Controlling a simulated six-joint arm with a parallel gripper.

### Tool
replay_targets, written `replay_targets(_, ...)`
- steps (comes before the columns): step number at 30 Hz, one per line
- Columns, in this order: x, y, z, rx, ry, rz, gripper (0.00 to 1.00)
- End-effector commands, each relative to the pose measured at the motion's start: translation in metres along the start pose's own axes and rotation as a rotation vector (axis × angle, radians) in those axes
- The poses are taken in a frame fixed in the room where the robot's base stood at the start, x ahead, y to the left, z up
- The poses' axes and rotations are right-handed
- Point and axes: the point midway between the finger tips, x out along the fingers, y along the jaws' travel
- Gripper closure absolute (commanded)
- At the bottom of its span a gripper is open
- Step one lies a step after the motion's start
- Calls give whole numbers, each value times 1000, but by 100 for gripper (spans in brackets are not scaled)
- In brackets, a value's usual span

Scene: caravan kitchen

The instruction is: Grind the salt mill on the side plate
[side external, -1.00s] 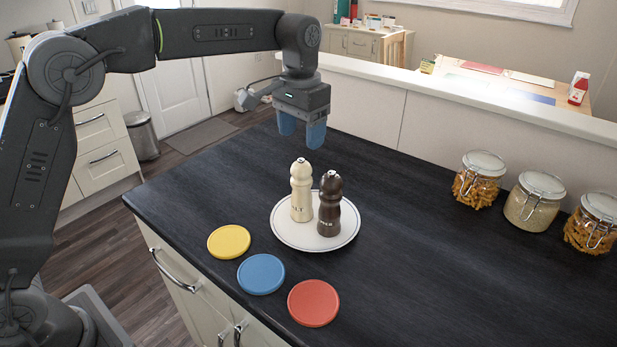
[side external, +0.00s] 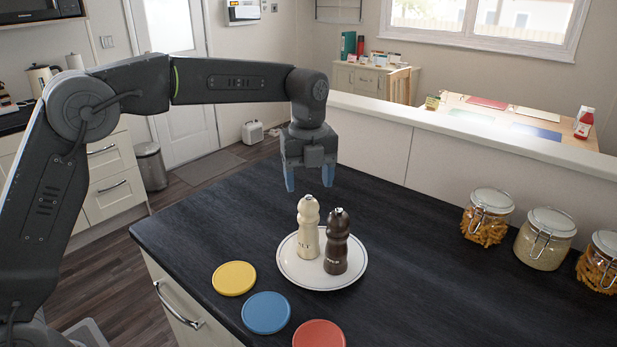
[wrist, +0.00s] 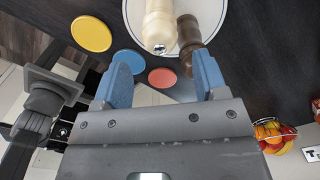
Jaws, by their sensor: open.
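The cream salt mill (side external: 308,228) stands upright on the white side plate (side external: 294,277), left of a dark brown mill (side external: 336,242). My gripper (side external: 308,183) is open and empty, pointing down just above and behind the salt mill's top, apart from it. In the wrist view, the salt mill (wrist: 160,25) and the dark mill (wrist: 188,33) lie beyond the blue fingertips of my gripper (wrist: 163,65), with the plate (wrist: 208,12) partly cut off at the top edge.
Yellow (side external: 234,278), blue (side external: 266,312) and red (side external: 318,335) discs lie in front of the plate on the dark worktop. Several glass jars (side external: 545,238) stand at the right by a low wall. The worktop between plate and jars is clear. A fruit basket (wrist: 272,132) shows in the wrist view.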

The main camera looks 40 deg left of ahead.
Motion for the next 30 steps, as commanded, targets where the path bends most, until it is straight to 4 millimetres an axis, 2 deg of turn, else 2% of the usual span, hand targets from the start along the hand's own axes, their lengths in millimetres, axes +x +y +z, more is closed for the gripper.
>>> replay_targets(5,6,0,0,48,1,2,34)
replay_targets(18,52,0,0,43,0,3,34)
replay_targets(30,61,0,0,42,-1,1,34)
